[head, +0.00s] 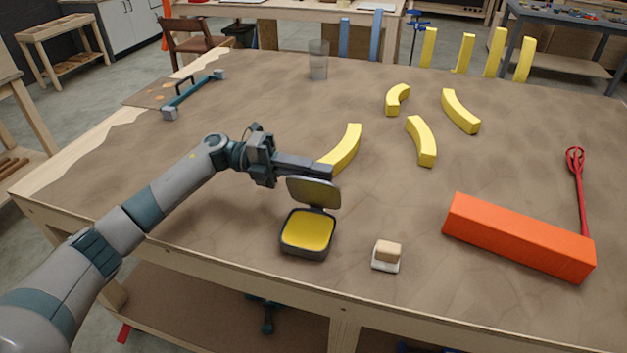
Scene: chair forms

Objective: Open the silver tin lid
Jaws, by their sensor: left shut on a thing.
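The silver tin (308,233) sits near the front edge of the table, with yellow contents showing inside. Its lid (314,191) stands raised at the tin's back edge, roughly upright. My left gripper (318,174) reaches in from the left just above and behind the lid. Its fingers are shut on the lid's upper edge, though the exact contact is partly hidden. My right gripper is not in view.
A small white holder with a tan block (387,255) stands right of the tin. A long orange block (517,238) and a red tool (579,190) lie farther right. A curved yellow piece (346,148) lies just behind my gripper. A glass (318,60) stands at the back.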

